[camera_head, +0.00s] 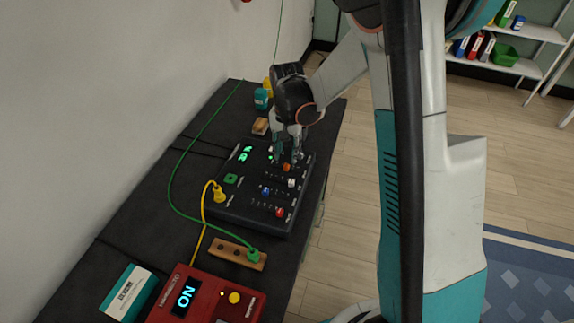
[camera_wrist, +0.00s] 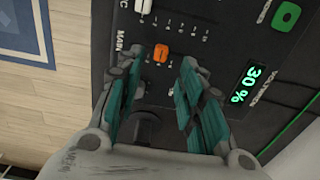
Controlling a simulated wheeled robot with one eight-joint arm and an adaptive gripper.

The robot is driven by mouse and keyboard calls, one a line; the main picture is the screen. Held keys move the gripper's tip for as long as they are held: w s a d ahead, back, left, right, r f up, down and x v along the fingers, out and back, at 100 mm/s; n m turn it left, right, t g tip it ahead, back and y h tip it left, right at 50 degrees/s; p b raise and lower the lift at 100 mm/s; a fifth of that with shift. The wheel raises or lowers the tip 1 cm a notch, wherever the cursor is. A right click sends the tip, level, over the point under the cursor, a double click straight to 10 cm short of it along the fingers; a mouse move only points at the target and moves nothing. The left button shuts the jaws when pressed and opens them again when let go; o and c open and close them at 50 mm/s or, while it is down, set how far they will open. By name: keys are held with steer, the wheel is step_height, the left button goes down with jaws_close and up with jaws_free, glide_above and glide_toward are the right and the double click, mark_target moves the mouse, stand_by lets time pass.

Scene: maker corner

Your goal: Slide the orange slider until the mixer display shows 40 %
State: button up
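The black mixer (camera_head: 250,215) lies on the dark bench, and its green display (camera_wrist: 243,83) reads 30 % in the wrist view. The same display (camera_head: 246,153) is too small to read surely in the head view. The orange slider (camera_wrist: 161,52) sits in its slot by the MAIN label, and it also shows in the head view (camera_head: 286,167). My gripper (camera_wrist: 164,58) points down over the mixer with its teal-padded fingers apart, one on each side of the orange slider. A gap shows on both sides; I cannot tell whether the tips touch the panel.
White (camera_head: 291,183), blue (camera_head: 266,191) and red (camera_head: 280,211) slider knobs stand nearby on the mixer. A red box (camera_head: 170,311) and a wooden block with a green plug (camera_head: 232,252) lie nearer.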

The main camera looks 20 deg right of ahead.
mark_target(286, 164)
step_height(286, 164, down, 5)
steer(key=shift+f+b, duration=0.1)
steer(key=shift+b, duration=0.65)
jaws_close()
